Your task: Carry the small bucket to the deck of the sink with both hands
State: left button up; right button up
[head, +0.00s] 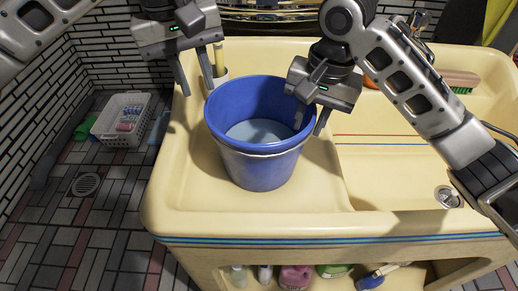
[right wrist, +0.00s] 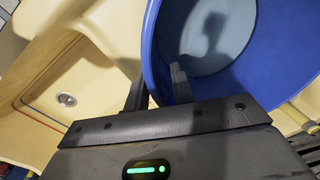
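The small blue bucket (head: 262,168) stands upright on the cream deck (head: 185,188) at the left of the sink. A pale grey-blue round surface shows inside it; I cannot tell whether it is water or the bottom. My right gripper (head: 311,119) is open at the bucket's right rim, one finger inside and one outside. The right wrist view shows the bucket's rim (right wrist: 152,65) between the spread fingers of this gripper (right wrist: 157,85). My left gripper (head: 195,82) is open and empty, up and left of the bucket, apart from its rim.
A cup with a yellow-handled tool (head: 218,60) stands behind the bucket. The sink basin (head: 385,170) with a drain (head: 448,196) lies to the right. A brush (head: 460,78) lies at the back right. A white basket (head: 122,120) is on the tiled floor. Bottles (head: 295,276) stand on the shelf below.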

notch_tip(320, 180, up, 12)
jog(key=d, duration=0.1)
jog(key=shift+s+d, duration=0.2)
jog(key=shift+s, duration=0.05)
dwell(0.5)
